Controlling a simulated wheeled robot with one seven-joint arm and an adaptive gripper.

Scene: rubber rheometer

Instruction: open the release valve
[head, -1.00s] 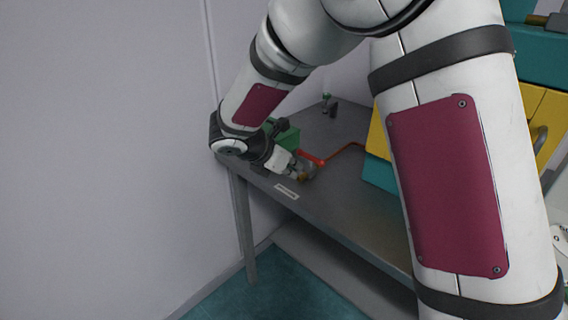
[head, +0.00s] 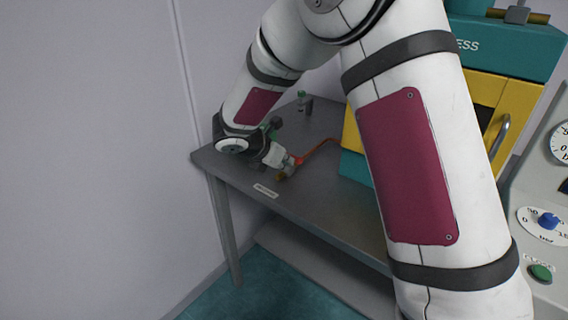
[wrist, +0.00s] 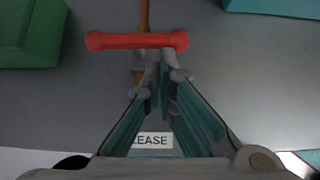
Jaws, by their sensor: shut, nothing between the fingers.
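The release valve has a red bar handle (wrist: 120,41). In the wrist view it lies crosswise over an orange-brown pipe (wrist: 144,14). My gripper (wrist: 163,72) is shut and empty, with its fingertips just below the right half of the handle; I cannot tell if they touch it. The valve body is mostly hidden by my fingers. A white label (wrist: 152,140) ending in "EASE" shows between the fingers.
The grey table (head: 300,205) carries a green box (wrist: 30,35) left of the handle. The teal and yellow press (head: 520,92) is to the right, beside a panel with a blue knob (head: 548,221).

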